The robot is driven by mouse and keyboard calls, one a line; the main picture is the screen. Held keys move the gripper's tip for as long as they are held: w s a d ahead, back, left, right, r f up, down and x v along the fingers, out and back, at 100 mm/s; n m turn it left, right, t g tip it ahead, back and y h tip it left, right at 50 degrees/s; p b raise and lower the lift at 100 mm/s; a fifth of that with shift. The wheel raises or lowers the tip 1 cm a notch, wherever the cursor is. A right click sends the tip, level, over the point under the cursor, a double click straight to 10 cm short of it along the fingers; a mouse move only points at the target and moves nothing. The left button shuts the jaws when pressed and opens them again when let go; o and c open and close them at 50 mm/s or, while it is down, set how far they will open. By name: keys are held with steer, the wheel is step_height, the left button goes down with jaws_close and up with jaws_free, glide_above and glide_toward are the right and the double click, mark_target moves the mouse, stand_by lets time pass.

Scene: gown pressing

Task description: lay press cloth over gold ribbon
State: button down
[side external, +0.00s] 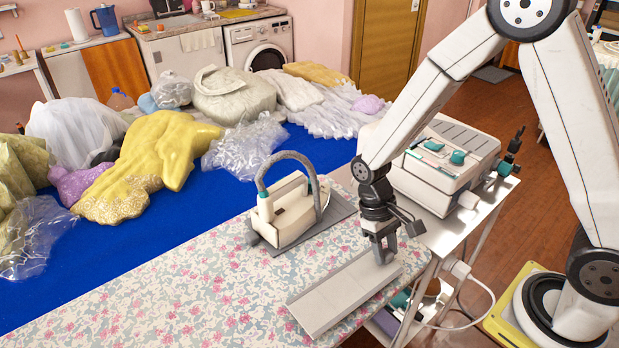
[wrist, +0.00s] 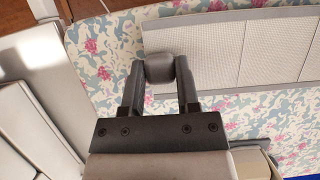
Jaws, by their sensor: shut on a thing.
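A pale, long flat strip, which I take to be the press cloth (side external: 340,292), lies on the flowered ironing board (side external: 225,270). In the wrist view the press cloth (wrist: 230,50) shows a fine weave and straight cross lines. My gripper (side external: 385,258) points down at the strip's far right end. I cannot make out a gold ribbon in either view; anything under the strip is hidden.
An iron (side external: 290,212) stands on a grey rest just behind the strip. A steam station (side external: 445,165) sits on a white cart at the right. A yellow gown (side external: 165,155) and bagged garments lie on the blue table (side external: 165,245). The board's left part is clear.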

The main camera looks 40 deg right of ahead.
steer(key=shift+c, duration=1.3)
jaws_free()
steer(key=shift+r, duration=0.15)
steer(key=v, duration=0.7)
steer(key=shift+r, duration=0.3)
steer(key=shift+w+d, duration=0.1)
steer(key=shift+d, duration=0.05)
steer(key=shift+s+d+r+t, duration=0.15)
steer(key=shift+s+d+t, duration=0.55)
steer(key=shift+t, duration=0.5)
steer(key=shift+s+d+r+t, duration=0.15)
steer(key=shift+s+d+t, duration=0.55)
steer(key=shift+t, duration=0.5)
steer(key=shift+s+d+r+t, duration=0.2)
steer(key=shift+s+d+t, duration=0.45)
steer(key=shift+t, duration=0.55)
steer(key=shift+w+d, duration=0.1)
steer(key=shift+w, duration=0.05)
